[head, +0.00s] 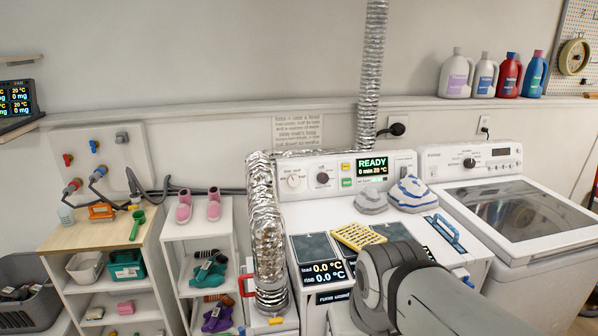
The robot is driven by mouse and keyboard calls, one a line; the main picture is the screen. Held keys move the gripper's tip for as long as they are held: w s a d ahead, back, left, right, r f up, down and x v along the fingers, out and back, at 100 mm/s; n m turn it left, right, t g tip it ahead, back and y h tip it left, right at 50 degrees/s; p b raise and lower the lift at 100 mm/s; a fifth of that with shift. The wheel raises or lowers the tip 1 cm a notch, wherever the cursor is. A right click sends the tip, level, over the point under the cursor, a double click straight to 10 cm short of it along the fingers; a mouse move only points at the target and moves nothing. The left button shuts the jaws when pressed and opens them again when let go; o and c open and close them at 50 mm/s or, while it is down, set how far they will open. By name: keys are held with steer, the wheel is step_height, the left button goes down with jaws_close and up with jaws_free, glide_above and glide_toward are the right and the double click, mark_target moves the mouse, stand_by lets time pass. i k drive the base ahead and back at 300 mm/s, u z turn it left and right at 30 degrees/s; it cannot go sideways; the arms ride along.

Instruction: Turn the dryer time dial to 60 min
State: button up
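The dryer (340,215) stands in the middle, with its control panel along its back edge. A pale dial (294,182) sits at the panel's left and a dark-centred dial (322,178) just right of it. I cannot read their markings, so I cannot tell which is the time dial. The panel display (372,168) reads READY, 0 min, 20 °C. My grey arm (415,290) reaches in from the lower right, in front of the dryer. My gripper does not show.
A silver duct (268,235) stands at the dryer's left front, beside the panel. A yellow grid piece (358,236), folded cloths (411,194) and a blue-handled item (444,233) lie on the dryer top. A washer (515,205) stands at right, shelves (198,228) at left.

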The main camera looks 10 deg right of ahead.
mark_target(323, 178)
steer(key=i, duration=0.95)
steer(key=z, duration=0.3)
